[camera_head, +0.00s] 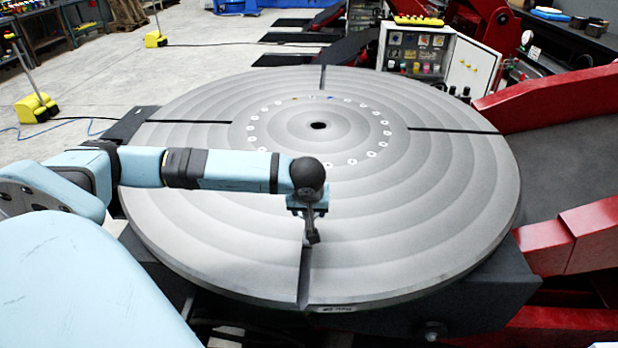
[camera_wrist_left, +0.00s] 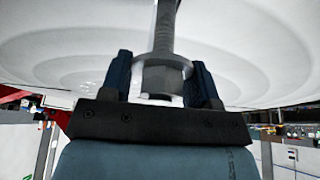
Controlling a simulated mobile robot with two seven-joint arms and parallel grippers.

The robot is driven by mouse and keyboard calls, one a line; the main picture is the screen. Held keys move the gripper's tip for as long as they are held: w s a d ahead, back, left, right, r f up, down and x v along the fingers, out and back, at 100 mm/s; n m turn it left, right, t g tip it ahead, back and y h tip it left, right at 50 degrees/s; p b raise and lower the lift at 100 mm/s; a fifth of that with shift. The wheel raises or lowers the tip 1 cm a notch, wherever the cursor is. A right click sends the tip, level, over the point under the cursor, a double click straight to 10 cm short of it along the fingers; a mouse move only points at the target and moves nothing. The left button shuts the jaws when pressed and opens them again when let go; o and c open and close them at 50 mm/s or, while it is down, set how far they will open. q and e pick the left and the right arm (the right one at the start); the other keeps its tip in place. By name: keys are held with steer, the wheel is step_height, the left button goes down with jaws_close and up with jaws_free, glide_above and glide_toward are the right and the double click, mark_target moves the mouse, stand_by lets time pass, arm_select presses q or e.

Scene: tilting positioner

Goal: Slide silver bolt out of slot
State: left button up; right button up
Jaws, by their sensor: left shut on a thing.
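The silver bolt shows in the left wrist view (camera_wrist_left: 162,76) with its hex head low between the fingers and its shank running up the picture. My left gripper (camera_wrist_left: 160,72) is shut on the bolt's head, one dark blue finger on each side. In the head view the left gripper (camera_head: 309,208) is above the near part of the round grey table (camera_head: 430,215), and the grey bolt (camera_head: 312,232) shows below it. The near slot (camera_head: 304,278) runs from there to the table's front rim. I cannot tell whether the bolt's far end sits in the slot. My right gripper is not in view.
Other slots (camera_head: 455,130) cut the table at the right, left and back. A ring of small pale discs surrounds the dark center hole (camera_head: 318,125). Red machine arms (camera_head: 550,97) stand at the right, and a control box (camera_head: 440,58) stands behind. The table top is otherwise clear.

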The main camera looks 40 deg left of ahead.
arm_select(q)
steer(key=s+d, duration=0.4)
steer(key=s, duration=0.1)
steer(key=shift+s+d+b, duration=0.3)
steer(key=shift+d+b, duration=0.1)
steer(key=shift+b, duration=0.05)
stand_by(0.6)
steer(key=shift+s, duration=0.1)
stand_by(0.4)
steer(key=s+d+b, duration=0.1)
steer(key=s+d, duration=0.4)
steer(key=s, duration=0.1)
steer(key=shift+b, duration=0.4)
stand_by(0.7)
steer(key=shift+d, duration=0.15)
stand_by(0.4)
steer(key=s+d+b, duration=0.1)
steer(key=s+d, duration=0.3)
steer(key=s, duration=0.1)
steer(key=shift+s+d, duration=0.3)
steer(key=shift+d, duration=0.05)
stand_by(0.7)
stand_by(0.4)
